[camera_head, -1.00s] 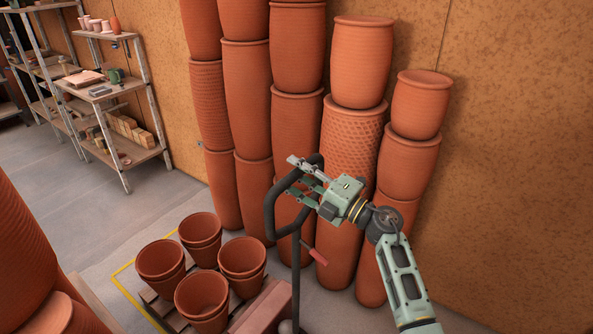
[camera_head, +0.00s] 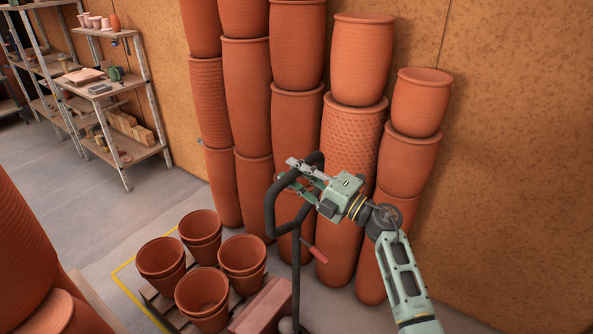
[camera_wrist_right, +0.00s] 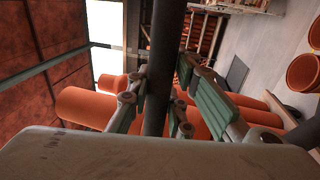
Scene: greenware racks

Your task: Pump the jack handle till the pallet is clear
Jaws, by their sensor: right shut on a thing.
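The jack handle (camera_head: 270,212) is a dark looped bar on an upright shaft, near the middle of the head view. My right gripper (camera_head: 296,178) is shut on the handle's loop at its upper right side. In the right wrist view the dark bar (camera_wrist_right: 164,70) runs between the fingers of my right gripper (camera_wrist_right: 158,98). A small red lever (camera_head: 316,253) sticks out beside the shaft. The pallet (camera_head: 160,304) shows in part under several stacked terracotta pots (camera_head: 202,290). The jack's lower part and the pallet's underside are hidden. My left gripper is not in view.
Tall stacked terracotta pots (camera_head: 297,130) stand along the wall just behind the handle. Yellow floor tape (camera_head: 128,284) edges the pallet area. Shelves (camera_head: 120,95) stand at the back left, with open floor (camera_head: 120,215) before them.

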